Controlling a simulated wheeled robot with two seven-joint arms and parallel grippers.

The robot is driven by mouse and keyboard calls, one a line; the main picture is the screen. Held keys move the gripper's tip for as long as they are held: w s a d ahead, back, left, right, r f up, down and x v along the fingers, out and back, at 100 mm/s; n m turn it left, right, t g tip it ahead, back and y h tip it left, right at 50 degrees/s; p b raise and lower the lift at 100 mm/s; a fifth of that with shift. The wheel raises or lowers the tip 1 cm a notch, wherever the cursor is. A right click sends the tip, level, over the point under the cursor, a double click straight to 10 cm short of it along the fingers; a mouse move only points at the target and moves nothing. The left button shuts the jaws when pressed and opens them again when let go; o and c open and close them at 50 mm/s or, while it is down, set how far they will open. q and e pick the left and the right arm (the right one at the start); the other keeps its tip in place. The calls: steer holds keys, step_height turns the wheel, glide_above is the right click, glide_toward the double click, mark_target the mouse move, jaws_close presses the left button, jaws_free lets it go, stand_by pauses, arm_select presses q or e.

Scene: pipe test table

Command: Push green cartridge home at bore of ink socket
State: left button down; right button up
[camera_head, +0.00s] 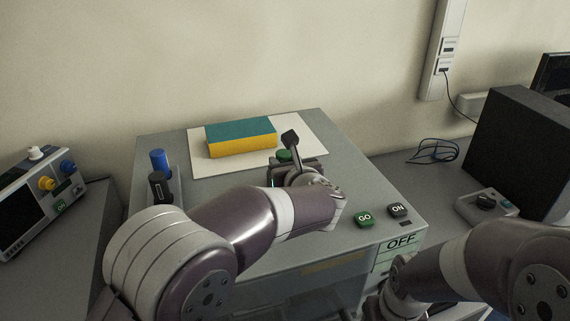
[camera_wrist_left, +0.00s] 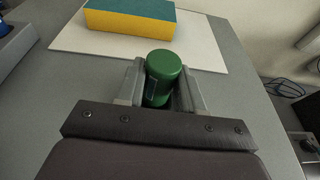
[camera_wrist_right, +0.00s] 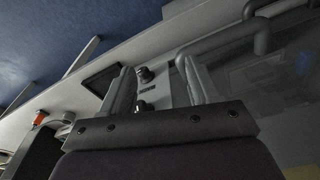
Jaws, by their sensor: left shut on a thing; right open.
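The green cartridge (camera_wrist_left: 164,72) stands between the fingers of my left gripper (camera_wrist_left: 162,88), which is shut on it. In the head view the green cartridge (camera_head: 284,155) shows only as a small patch beside my left gripper (camera_head: 290,160), at the front edge of the white sheet. The ink socket and its bore are not clearly visible; the cartridge's lower end is hidden by my gripper. My right gripper (camera_wrist_right: 160,90) is open, with nothing between its fingers, low in front of the machine.
A teal and yellow block (camera_head: 242,142) lies on the white sheet (camera_head: 305,130). Blue (camera_head: 159,160) and black (camera_head: 158,186) cartridges stand in a holder at the left. The GO button (camera_head: 364,218) and ON switch (camera_head: 399,210) are at the front right. A dark box (camera_head: 515,130) stands farther right.

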arm_select(q)
steer(key=shift+f, duration=0.1)
steer(key=c, duration=0.6)
jaws_free()
steer(key=shift+s, duration=0.1)
steer(key=b+v, duration=0.3)
steer(key=v, duration=0.9)
steer(key=shift+s+d, duration=0.15)
steer(key=shift+s, duration=0.1)
steer(key=shift+r, duration=0.2)
